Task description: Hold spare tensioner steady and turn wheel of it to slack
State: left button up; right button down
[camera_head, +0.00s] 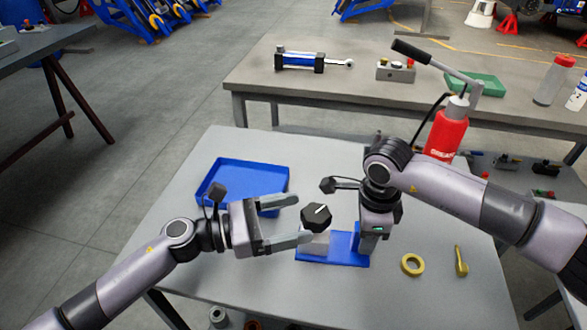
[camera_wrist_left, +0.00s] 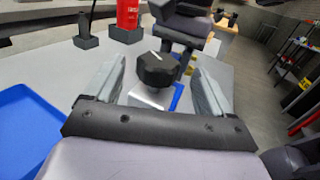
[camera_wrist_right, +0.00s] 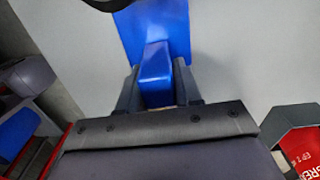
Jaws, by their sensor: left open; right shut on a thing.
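The spare tensioner has a flat blue base (camera_head: 345,250) on the grey table, a light grey block and a black wheel (camera_head: 316,217) with a white mark pointing up and right. My left gripper (camera_head: 302,219) is open, its fingers level and pointing at the wheel. In the left wrist view the wheel (camera_wrist_left: 156,70) sits between the fingertips with gaps at both sides. My right gripper (camera_wrist_right: 156,92) points down and is shut on the tensioner's blue upright block (camera_wrist_right: 155,72). In the head view the right gripper hides most of that block.
A blue tray (camera_head: 243,179) lies behind my left gripper. A yellow ring (camera_head: 412,265) and a brass-coloured part (camera_head: 461,261) lie to the right. A red grease bottle (camera_head: 446,133) stands behind my right arm. The table's front right is clear.

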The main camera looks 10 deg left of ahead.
pick_arm(q)
jog(key=v, duration=0.5)
notch_tip(320, 180, up, 8)
jog(key=m+g+y, duration=0.5)
jog(key=g, duration=0.2)
send_over(304, 215)
jog(key=shift+r, duration=0.25)
jog(key=shift+d+r+y, duration=0.2)
jog(key=shift+r+y, duration=0.1)
jog(key=shift+y, duration=0.8)
jog(key=shift+s+r+y, duration=0.1)
jog(key=shift+r+y, duration=0.05)
jog(key=shift+y, duration=0.75)
jog(key=shift+w+a+r+n+y, duration=0.2)
jog(key=shift+a+y, duration=0.2)
jog(key=shift+y, duration=0.2)
jog(key=shift+w+a+r+n+y, duration=0.1)
jog(key=shift+a+n+y, duration=0.1)
jog(key=shift+a+y, duration=0.3)
jog(key=shift+w+a+r+n+y, duration=0.1)
jog(key=shift+a+r+n+y, duration=0.15)
jog(key=shift+y, duration=0.45)
jog(key=shift+f, duration=0.1)
